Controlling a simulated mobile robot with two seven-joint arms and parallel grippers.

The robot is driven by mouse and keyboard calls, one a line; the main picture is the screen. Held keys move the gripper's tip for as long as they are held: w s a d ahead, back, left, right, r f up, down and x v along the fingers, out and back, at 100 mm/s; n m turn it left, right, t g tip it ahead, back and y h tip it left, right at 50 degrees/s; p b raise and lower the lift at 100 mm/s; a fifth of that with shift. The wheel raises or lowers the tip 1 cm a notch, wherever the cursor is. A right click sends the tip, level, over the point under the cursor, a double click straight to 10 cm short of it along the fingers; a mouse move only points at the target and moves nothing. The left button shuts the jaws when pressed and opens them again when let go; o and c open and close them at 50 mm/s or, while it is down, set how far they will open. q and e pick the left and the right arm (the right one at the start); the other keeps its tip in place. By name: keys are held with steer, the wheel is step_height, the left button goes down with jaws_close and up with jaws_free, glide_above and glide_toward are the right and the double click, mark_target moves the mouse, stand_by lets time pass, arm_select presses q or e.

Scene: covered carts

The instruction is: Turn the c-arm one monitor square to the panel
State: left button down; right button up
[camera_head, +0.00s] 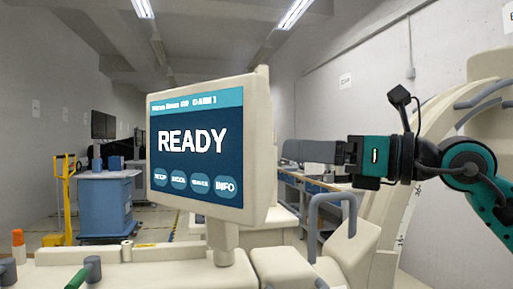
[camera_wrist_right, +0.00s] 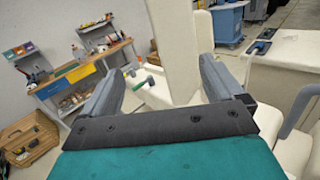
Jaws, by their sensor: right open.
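The C-arm one monitor (camera_head: 200,150) stands on a short neck above a cream cart. Its lit blue screen reads READY. It is turned at an angle, its right edge nearer me, and its cream side and back edge show. My right gripper (camera_head: 288,152) is open just right of the monitor's right edge, pointing left toward it. In the right wrist view the monitor's cream casing (camera_wrist_right: 178,50) shows between the two spread fingers of my right gripper (camera_wrist_right: 160,75). No contact is visible. The cart's cream panel (camera_head: 130,272) lies below the monitor. My left gripper is not in view.
A grey handle (camera_head: 330,198) rises from the cart below my right gripper. A cream curved arm (camera_head: 445,120) stands behind my right arm. A blue cart (camera_head: 105,205) and a yellow trolley (camera_head: 62,200) stand back left. Workbenches (camera_head: 300,185) line the back wall.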

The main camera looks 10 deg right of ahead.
mark_target(266, 145)
steer(key=shift+t+h, duration=0.3)
steer(key=shift+h, duration=0.5)
steer(key=p+x, duration=0.1)
steer(key=x, duration=0.2)
steer(key=p+x, duration=0.1)
steer(key=x, duration=0.3)
steer(key=w+d+p+x, duration=0.1)
steer(key=x, duration=0.2)
steer(key=shift+w+a+r, duration=0.1)
steer(key=shift+w+r, duration=0.2)
steer(key=shift+r, duration=0.1)
steer(key=shift+w+a+f, duration=0.1)
steer(key=shift+w+a, duration=0.35)
steer(key=shift+w, duration=0.05)
steer(key=shift+c, duration=0.3)
steer(key=c, duration=1.4)
